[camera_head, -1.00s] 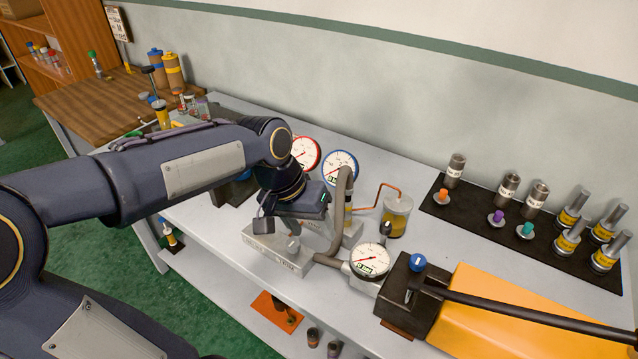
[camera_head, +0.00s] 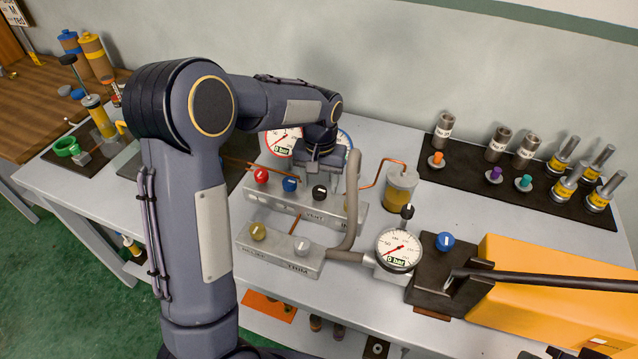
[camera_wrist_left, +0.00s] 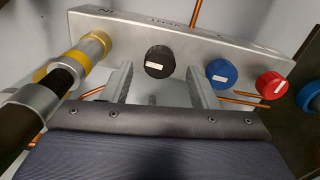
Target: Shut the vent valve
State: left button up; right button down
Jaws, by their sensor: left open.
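The rear grey valve block (camera_head: 285,203) carries a red knob (camera_head: 261,176), a blue knob (camera_head: 291,185) and a black knob (camera_head: 320,192). My left gripper (camera_head: 318,168) is over this block, just behind the black knob. In the left wrist view its open fingers (camera_wrist_left: 160,80) point at the black knob (camera_wrist_left: 160,62), which shows between and just beyond the tips with a white bar lying nearly across. The blue knob (camera_wrist_left: 221,73) and red knob (camera_wrist_left: 271,85) are to the right there. My right gripper is out of view.
A front block (camera_head: 290,262) has a yellow knob (camera_head: 258,232) and a grey knob (camera_head: 301,245). A grey hose, a fluid jar (camera_head: 400,190) and a pump gauge (camera_head: 398,250) reading 0 bar stand to the right. A brass-and-steel fitting (camera_wrist_left: 75,65) lies close left of the gripper.

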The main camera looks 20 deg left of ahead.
pick_arm(q)
jog(key=shift+f, duration=1)
jog(key=shift+c, duration=0.4)
jog(key=c, duration=0.9)
